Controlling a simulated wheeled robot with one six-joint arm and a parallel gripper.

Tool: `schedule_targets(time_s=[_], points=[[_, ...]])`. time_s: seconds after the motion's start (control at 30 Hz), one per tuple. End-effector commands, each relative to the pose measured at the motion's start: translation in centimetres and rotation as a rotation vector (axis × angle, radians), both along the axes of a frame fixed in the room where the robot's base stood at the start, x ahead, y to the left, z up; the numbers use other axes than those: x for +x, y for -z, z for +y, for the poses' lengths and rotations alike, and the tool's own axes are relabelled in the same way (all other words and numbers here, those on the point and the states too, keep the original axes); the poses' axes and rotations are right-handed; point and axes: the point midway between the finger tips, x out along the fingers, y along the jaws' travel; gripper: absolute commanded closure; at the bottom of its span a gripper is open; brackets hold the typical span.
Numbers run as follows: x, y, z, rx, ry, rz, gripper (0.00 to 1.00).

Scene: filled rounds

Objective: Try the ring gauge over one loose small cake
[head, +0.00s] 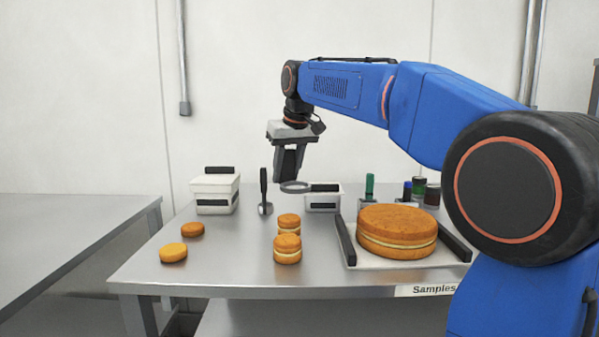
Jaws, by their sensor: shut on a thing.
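The gauge is held level in the air above the table, with nothing seen inside the ring. Two small filled cakes stand below it near the table's middle: one in front (288,249) and one just behind (289,221), partly hidden by the front one. Two flatter orange-brown rounds, a front one (173,253) and a back one (192,229), lie at the left. The gauge is apart from all of them.
A large filled cake (397,225) sits on a tray with black side handles (346,241) at the right. Behind are a white lidded box (215,190), an upright black-handled tool (264,185), a small white container (322,199) and several jars (432,194).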

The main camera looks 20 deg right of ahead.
Motion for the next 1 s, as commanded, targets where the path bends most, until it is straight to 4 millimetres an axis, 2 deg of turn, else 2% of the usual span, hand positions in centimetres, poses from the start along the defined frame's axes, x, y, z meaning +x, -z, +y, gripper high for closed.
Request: schedule_targets(time_s=[0.13, 0.37, 1.0], points=[[-0.3, -0.1, 0.9, 0.0, -0.02, 0.0, 0.89], [-0.3, 0.3, 1.1, 0.0, -0.025, 0.0, 0.89], [-0.3, 3.9, 1.1, 0.001, -0.024, 0.001, 0.89]])
